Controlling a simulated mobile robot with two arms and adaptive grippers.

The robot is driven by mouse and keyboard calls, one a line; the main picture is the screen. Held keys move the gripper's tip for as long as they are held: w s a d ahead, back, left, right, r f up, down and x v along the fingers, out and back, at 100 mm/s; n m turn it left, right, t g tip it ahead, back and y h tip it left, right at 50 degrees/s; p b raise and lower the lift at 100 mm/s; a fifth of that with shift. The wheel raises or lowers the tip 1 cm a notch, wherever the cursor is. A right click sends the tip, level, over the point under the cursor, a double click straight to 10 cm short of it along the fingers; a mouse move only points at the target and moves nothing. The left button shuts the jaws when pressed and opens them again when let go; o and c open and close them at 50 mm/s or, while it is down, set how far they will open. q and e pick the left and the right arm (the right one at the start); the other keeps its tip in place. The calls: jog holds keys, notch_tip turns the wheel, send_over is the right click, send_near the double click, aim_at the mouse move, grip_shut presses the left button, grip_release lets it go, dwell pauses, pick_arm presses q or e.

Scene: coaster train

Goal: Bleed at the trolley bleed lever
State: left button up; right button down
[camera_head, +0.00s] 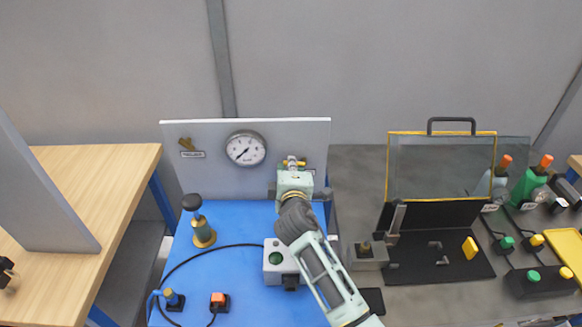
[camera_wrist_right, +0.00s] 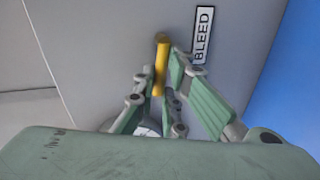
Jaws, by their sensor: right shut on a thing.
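The trolley bleed lever (camera_wrist_right: 161,62) is a yellow bar on the grey panel, beside a white label reading BLEED (camera_wrist_right: 203,37) in the right wrist view. My right gripper (camera_wrist_right: 164,78) is shut on this lever, with its green fingers on either side. In the head view my right gripper (camera_head: 294,168) is at the right part of the upright panel (camera_head: 200,135). A bit of the yellow lever (camera_head: 293,162) shows above it; the rest is hidden. My left gripper is not in view.
A round gauge (camera_head: 246,149) and a brass valve (camera_head: 186,143) are on the panel. A black-knobbed pump (camera_head: 199,220), a grey box with a green button (camera_head: 275,258) and an orange switch (camera_head: 219,302) stand on the blue top. An open black case (camera_head: 440,268) is to the right.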

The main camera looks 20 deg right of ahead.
aim_at(304, 149)
jog(key=r+m, duration=0.1)
jog(key=m+y, duration=0.1)
jog(key=m, duration=0.1)
jog(key=shift+s+d+r+m+t, duration=0.1)
jog(key=shift+d+r+m+t, duration=0.2)
jog(key=shift+d+r, duration=0.05)
jog(key=m, duration=0.2)
jog(key=d+r+m+y, duration=0.1)
jog(key=m, duration=0.1)
jog(key=shift+s+d+r+m+t, duration=0.1)
jog(key=shift+s+d+m+t, duration=0.05)
jog(key=shift+m+t, duration=0.25)
jog(key=m, duration=0.1)
jog(key=d+m, duration=0.1)
jog(key=m, duration=0.1)
jog(key=shift+s+r+t, duration=0.2)
jog(key=shift+t, duration=0.2)
jog(key=shift+s+d+m+t+b, duration=0.1)
jog(key=shift+d+m+t+b, duration=0.15)
jog(key=shift+m, duration=0.6)
jog(key=shift+s+d+m+t+b, duration=0.15)
jog(key=shift+d+m, duration=0.2)
jog(key=shift+m, duration=0.5)
jog(key=shift+w, duration=0.1)
jog(key=c, duration=1.9)
grip_release()
jog(key=shift+d, duration=0.1)
jog(key=shift+o, duration=0.2)
jog(key=shift+f, duration=0.1)
